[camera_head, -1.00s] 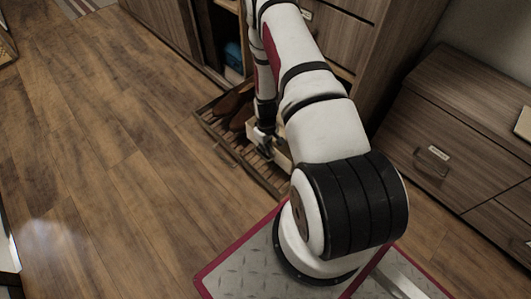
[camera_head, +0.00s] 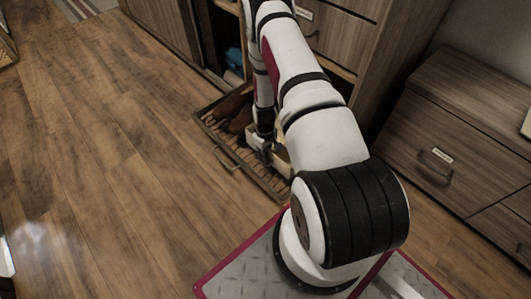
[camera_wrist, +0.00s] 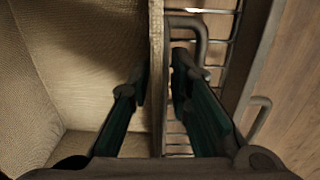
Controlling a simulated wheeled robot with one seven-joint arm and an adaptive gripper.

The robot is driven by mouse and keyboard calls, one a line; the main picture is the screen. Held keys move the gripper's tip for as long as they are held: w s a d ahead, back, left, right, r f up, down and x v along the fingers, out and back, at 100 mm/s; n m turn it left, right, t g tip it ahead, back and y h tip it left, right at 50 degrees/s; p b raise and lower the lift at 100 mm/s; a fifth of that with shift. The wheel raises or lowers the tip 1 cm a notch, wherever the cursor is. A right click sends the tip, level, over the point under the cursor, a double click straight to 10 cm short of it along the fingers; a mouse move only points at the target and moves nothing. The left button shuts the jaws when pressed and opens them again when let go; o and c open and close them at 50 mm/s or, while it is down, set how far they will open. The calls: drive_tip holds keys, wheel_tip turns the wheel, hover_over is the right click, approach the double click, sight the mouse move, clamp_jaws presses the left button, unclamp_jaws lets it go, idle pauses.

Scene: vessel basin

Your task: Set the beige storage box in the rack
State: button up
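The beige storage box (camera_wrist: 85,70) fills the left of the wrist view, with its woven inner wall and floor showing. In the head view only a small pale part of the box (camera_head: 281,154) shows beside my gripper (camera_head: 264,146). In the wrist view my gripper (camera_wrist: 160,88) straddles the box's side wall, one finger inside and one outside. The fingers stand apart, with a visible gap between the wall and the outer finger. The rack (camera_head: 240,172) is a pulled-out slatted tray low in the wardrobe. Whether the box rests fully on it is hidden.
Brown shoes (camera_head: 236,108) lie in the rack left of the box. The rack's front handle (camera_head: 225,160) sticks out over the floor. A wooden drawer cabinet (camera_head: 455,150) stands at the right. The wood floor (camera_head: 100,170) at left is clear.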

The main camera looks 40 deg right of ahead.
drive_tip(key=shift+r, duration=0.1)
drive_tip(key=w+a+r+p, duration=0.2)
drive_tip(key=r+p, duration=0.1)
drive_tip(key=r, duration=1.2)
drive_tip(key=w+a+r+p, duration=0.1)
drive_tip(key=a+r+p, duration=0.15)
drive_tip(key=r, duration=1.25)
drive_tip(key=s+a+r, duration=0.3)
drive_tip(key=a+r, duration=0.1)
drive_tip(key=r, duration=0.5)
drive_tip(key=s+a+r, duration=0.3)
drive_tip(key=a+r, duration=0.1)
drive_tip(key=r, duration=0.6)
drive_tip(key=s+a+r, duration=0.7)
drive_tip(key=s+r, duration=0.3)
drive_tip(key=s, duration=0.3)
drive_tip(key=s+a+r+m, duration=0.1)
drive_tip(key=s+a+r, duration=0.1)
drive_tip(key=s, duration=1.1)
drive_tip(key=shift+a+r, duration=0.15)
drive_tip(key=shift+a, duration=0.05)
drive_tip(key=shift+s, duration=0.1)
